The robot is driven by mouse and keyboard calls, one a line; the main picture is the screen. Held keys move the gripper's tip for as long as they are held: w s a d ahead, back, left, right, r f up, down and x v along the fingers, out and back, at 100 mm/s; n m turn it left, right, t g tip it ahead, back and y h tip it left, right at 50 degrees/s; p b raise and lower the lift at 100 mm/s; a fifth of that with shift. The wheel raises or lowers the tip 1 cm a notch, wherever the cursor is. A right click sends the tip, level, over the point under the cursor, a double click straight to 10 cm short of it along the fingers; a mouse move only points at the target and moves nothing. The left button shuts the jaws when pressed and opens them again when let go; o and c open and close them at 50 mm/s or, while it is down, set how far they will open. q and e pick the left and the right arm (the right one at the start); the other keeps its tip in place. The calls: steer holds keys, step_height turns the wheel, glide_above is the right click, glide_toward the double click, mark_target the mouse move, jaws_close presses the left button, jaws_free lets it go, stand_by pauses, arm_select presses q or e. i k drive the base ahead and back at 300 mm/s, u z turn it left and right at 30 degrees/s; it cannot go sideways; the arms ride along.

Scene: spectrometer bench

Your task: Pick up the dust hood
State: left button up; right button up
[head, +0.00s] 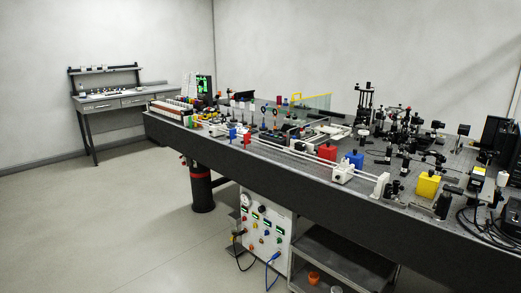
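A clear, faintly green box-like cover with a yellow bar along its top, which looks like the dust hood (318,102), stands toward the back middle of the long optical bench (270,172). Small parts in front of it hide some of its lower edge, and its exact outline is hard to make out. Neither of my grippers is in the head view.
Crowded optics cover the bench, with red (327,151), blue (355,158) and yellow (428,184) blocks near its front edge. A control box (265,228) and a shelf cart (338,262) stand below. A side desk (118,100) is at far left. Left floor is clear.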

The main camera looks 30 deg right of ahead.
mark_target(356, 158)
steer(key=u, duration=0.1)
steer(key=i, duration=1.8)
steer(key=z, duration=0.5)
